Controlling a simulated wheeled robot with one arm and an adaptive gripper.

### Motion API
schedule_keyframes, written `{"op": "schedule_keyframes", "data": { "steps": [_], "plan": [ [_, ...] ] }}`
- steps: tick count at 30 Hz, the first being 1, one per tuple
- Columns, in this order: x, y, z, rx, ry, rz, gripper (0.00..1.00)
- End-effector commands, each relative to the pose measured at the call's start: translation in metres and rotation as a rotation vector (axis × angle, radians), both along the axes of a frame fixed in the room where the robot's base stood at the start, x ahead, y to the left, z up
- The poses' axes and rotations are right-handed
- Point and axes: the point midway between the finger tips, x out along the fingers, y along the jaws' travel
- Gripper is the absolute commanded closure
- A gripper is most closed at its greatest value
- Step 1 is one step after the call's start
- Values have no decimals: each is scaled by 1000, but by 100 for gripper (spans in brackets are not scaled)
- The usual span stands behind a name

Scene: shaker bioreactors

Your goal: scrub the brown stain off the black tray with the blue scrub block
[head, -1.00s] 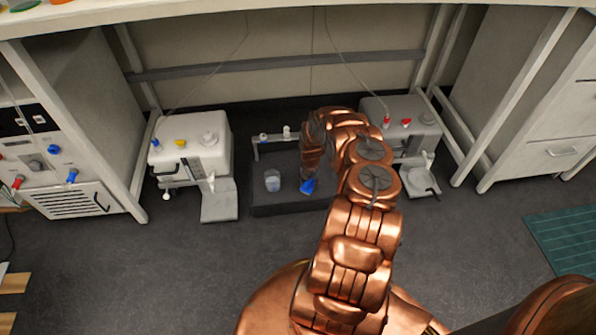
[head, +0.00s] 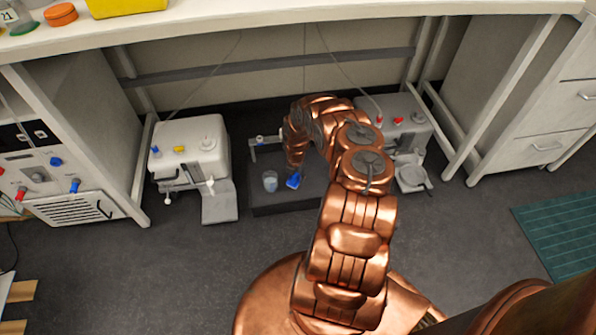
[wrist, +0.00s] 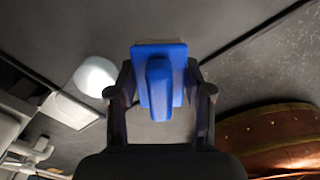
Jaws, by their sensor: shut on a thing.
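The blue scrub block (head: 293,181) is over the black tray (head: 262,200), low near its surface. My gripper (wrist: 158,98) is shut on the scrub block, which also shows in the wrist view (wrist: 160,78) between the two fingers. I cannot tell whether the block touches the tray. No brown stain can be made out clearly; the block and my arm cover part of the tray.
A white shaker unit (head: 190,148) stands left of the tray and a grey one (head: 392,115) right of it. A small rack (head: 266,142) is at the tray's back. The bench top (head: 300,25) overhangs. The floor in front is clear.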

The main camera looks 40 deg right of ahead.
Motion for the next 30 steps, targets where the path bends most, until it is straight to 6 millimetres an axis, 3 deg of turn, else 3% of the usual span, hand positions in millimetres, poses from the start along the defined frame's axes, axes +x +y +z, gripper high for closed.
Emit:
{"op": "schedule_keyframes", "data": {
  "steps": [3, 9, 30],
  "plan": [
    [1, 2, 16, 0, 0, 5, 87],
    [3, 6, 28, 0, 0, 11, 87],
    [3, 5, 28, 0, 0, 9, 87]
  ]
}}
